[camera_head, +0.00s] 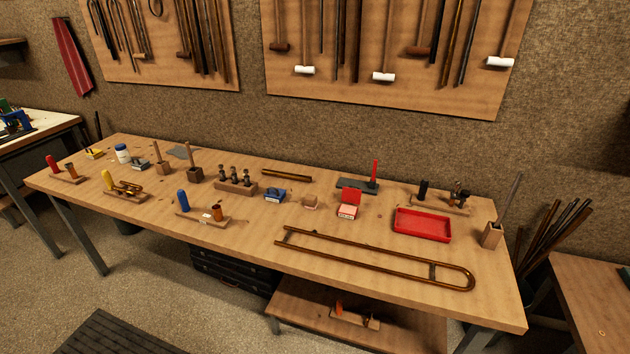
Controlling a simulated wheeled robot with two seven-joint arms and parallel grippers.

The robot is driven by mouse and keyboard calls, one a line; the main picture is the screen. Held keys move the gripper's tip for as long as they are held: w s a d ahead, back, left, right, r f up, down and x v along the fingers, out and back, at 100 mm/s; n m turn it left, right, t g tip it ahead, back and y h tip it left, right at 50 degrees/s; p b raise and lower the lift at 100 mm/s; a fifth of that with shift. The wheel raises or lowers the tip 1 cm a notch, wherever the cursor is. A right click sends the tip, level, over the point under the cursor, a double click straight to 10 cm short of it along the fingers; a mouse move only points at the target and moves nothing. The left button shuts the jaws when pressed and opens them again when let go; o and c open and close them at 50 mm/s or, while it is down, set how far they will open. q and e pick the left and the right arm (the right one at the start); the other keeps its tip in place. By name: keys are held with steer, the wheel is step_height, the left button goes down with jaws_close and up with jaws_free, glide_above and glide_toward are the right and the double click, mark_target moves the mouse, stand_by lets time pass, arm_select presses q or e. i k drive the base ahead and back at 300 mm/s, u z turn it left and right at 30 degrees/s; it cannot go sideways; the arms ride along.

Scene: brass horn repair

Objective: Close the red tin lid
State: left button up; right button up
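A small red tin (348,211) stands on the workbench, right of the middle. Its red lid (352,196) is raised at the back edge, so the tin is open. The tin's front carries a pale label. What lies inside is too small to tell. Neither of my grippers shows in the head view.
A brass slide tube (375,262) lies along the bench's front edge, before the tin. A red tray (422,225) is to its right, a small wooden box (310,202) and a blue tin (274,195) to its left. A grey plate with a red upright (375,174) stands behind.

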mark_target(350, 194)
steer(key=u, duration=0.1)
steer(key=i, duration=0.9)
steer(key=z, duration=0.35)
